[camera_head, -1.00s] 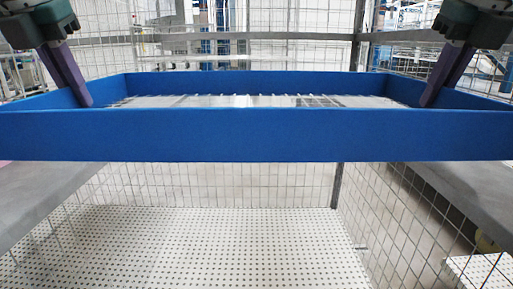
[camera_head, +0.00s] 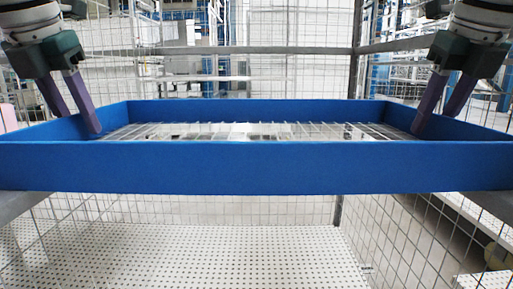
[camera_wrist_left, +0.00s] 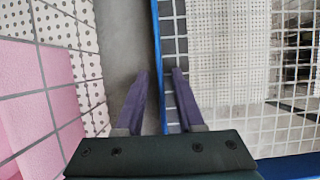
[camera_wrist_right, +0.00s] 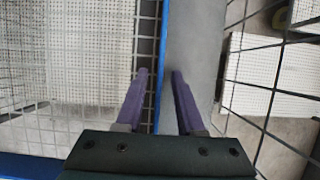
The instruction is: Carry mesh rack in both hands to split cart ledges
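The mesh rack (camera_head: 256,167), a wide blue frame with a wire mesh floor, spans level across the head view. Its ends lie over two grey ledges, the left ledge (camera_head: 15,207) and the right ledge (camera_head: 476,212); it appears to rest on them, though contact is hidden. My left gripper (camera_head: 80,122) straddles the rack's left wall; in the left wrist view its fingers (camera_wrist_left: 160,71) stand apart with gaps beside the wall. My right gripper (camera_head: 433,122) straddles the right wall likewise, and the right wrist view shows its fingers (camera_wrist_right: 159,71) apart too.
A white perforated shelf (camera_head: 180,255) lies below, between the ledges. Wire mesh panels (camera_head: 300,70) enclose the back and sides. Pink blocks (camera_wrist_left: 40,105) stand behind mesh left of the left ledge. A white perforated box (camera_head: 488,282) is at the lower right.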

